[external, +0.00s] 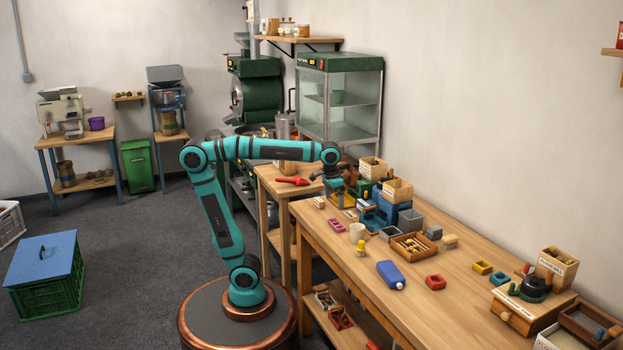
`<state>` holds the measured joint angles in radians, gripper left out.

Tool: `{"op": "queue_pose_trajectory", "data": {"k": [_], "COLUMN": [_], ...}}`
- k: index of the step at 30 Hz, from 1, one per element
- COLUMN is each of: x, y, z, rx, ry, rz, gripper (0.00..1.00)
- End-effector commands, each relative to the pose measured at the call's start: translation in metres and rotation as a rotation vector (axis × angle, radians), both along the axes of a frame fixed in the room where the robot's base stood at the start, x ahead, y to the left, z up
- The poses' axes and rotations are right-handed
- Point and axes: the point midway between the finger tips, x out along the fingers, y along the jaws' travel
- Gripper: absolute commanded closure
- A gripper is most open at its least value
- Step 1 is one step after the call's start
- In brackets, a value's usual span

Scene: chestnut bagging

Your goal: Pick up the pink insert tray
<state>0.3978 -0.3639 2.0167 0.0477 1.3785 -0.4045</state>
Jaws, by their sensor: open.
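The pink insert tray (336,225) is a small, low piece with hollows. It lies on the wooden workbench (443,325) near its left edge, at the left of a cream cup (356,231). My gripper (336,196) hangs from the end of my arm over the far end of the bench. It is open, above and behind the pink tray in the picture, and apart from it. Its fingertips are small here and partly lost against the things behind them. I see nothing held in it.
Blue and grey boxes (410,221) crowd the bench at the right of my gripper. A wooden tray (412,254), a yellow figure (361,248), a blue bottle (390,273) and a red insert (435,282) lie nearer. The bench's front middle is mostly clear.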

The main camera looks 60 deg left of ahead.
Motion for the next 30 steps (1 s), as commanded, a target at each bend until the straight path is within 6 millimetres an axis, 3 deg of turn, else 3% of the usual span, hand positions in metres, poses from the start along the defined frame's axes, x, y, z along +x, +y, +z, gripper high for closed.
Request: {"op": "queue_pose_trajectory", "data": {"k": [9, 17, 24, 30], "x": [0.006, 0.008, 0.01, 0.012], "y": [0.0, 0.0, -0.002, -0.002], "z": [-0.051, -0.067, -0.098, -0.113], "rx": [0.0, 0.0, 0.0, -0.001], "ry": [0.001, 0.0, 0.001, 0.0], "rz": [0.0, 0.0, 0.0, 0.0], "gripper": [0.0, 0.0, 0.0, 0.0]}}
